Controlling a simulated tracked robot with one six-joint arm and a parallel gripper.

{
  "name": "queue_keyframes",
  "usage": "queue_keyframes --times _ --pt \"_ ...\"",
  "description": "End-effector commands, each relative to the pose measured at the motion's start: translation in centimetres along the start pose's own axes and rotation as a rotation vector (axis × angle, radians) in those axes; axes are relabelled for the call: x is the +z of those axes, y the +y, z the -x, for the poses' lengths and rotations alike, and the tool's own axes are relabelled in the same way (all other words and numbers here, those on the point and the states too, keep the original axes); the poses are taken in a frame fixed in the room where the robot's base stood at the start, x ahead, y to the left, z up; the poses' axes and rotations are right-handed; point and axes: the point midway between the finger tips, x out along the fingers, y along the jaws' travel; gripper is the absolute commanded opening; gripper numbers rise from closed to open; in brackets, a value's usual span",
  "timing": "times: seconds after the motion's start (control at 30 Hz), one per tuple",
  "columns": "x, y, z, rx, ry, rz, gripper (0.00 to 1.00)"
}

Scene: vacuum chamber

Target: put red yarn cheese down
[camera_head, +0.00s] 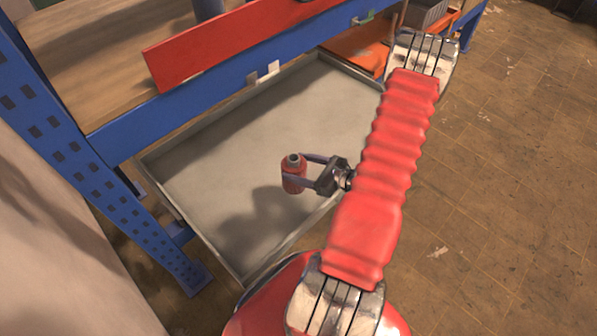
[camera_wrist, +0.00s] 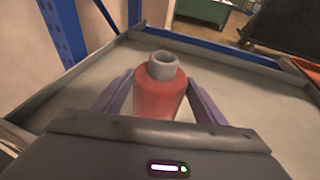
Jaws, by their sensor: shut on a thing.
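The red yarn cheese (camera_head: 292,178) is a red spool with a grey core showing at its top. My gripper (camera_head: 298,172) is shut on it, one finger on each side, and holds it upright over the grey tray (camera_head: 190,160). In the wrist view the red yarn cheese (camera_wrist: 160,92) stands between my two purple-grey fingers (camera_wrist: 160,97). Its lower part is hidden by the gripper body. I cannot tell whether its base touches the tray floor.
The tray has a raised rim and is otherwise empty. A blue rack post (camera_head: 95,150) stands at left. A blue beam with a red board (camera_head: 230,40) runs above the tray's back. An orange surface (camera_head: 358,48) lies behind. Open tiled floor (camera_head: 500,180) is at right.

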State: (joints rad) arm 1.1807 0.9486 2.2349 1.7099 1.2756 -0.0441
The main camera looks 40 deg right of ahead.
Motion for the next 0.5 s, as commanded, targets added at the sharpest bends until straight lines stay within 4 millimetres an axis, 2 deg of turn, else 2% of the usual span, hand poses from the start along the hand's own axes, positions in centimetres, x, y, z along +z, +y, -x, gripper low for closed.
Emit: queue_keyframes --times 0.2,0.5 --pt "-2.4 0.1 -0.8 0.001 -0.001 -0.001 0.19" --pt "-2.9 0.0 -1.0 0.002 -0.001 0.000 0.19"
